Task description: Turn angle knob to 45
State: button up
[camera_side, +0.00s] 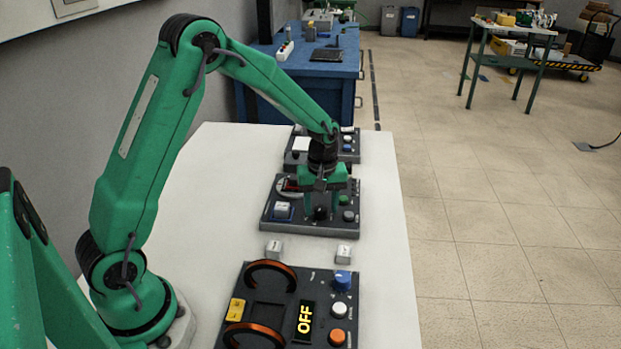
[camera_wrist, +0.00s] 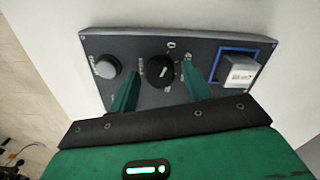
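A black round knob with a white pointer mark (camera_wrist: 160,71) sits in the middle of a dark grey panel (camera_wrist: 110,41) in the wrist view. The mark points toward the upper right there; the labels around it are too small to read. In the side view the knob (camera_side: 320,213) is on the middle panel (camera_side: 290,227), below my gripper (camera_side: 320,206). My gripper is open, pointing down, with its green fingers either side of the knob. In the wrist view gaps show between knob and fingers (camera_wrist: 161,78). I cannot tell how far down the fingers reach.
Beside the knob are a grey button (camera_wrist: 106,66) and a white cube in a blue-framed slot (camera_wrist: 238,72). Two white cubes (camera_side: 274,249) (camera_side: 344,254) lie in front. A nearer coil panel (camera_side: 262,300) reads OFF; another panel (camera_side: 349,146) stands behind.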

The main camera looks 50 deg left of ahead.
jog(key=c, duration=0.8)
jog(key=shift+m, duration=0.4)
jog(key=m, duration=0.3)
jog(key=shift+m, duration=2.5)
jog(key=o, duration=1)
jog(key=shift+r, duration=0.1)
